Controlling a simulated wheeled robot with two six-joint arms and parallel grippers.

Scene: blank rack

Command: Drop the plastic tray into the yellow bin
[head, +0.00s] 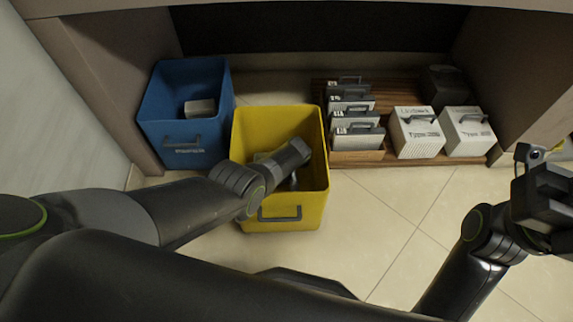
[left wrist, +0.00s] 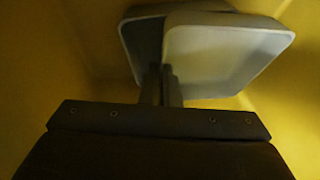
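The yellow bin (head: 303,205) stands on the floor left of centre in the head view. My left arm reaches into it, and my left gripper is down inside, mostly hidden there by the arm. In the left wrist view, my left gripper's fingers (left wrist: 161,75) are close together on the edge of a pale plastic tray (left wrist: 225,55). Yellow walls surround both. A bit of pale tray (head: 262,157) shows in the bin. My right gripper (head: 545,190) is at the right edge, its fingers unclear.
A blue bin (head: 185,145) with a pale item inside stands left of the yellow bin. A wooden rack (head: 360,156) on the right holds several grey upright pieces, two white boxes (head: 417,133) and (head: 467,131), and a dark box (head: 446,87). Floor in front is clear.

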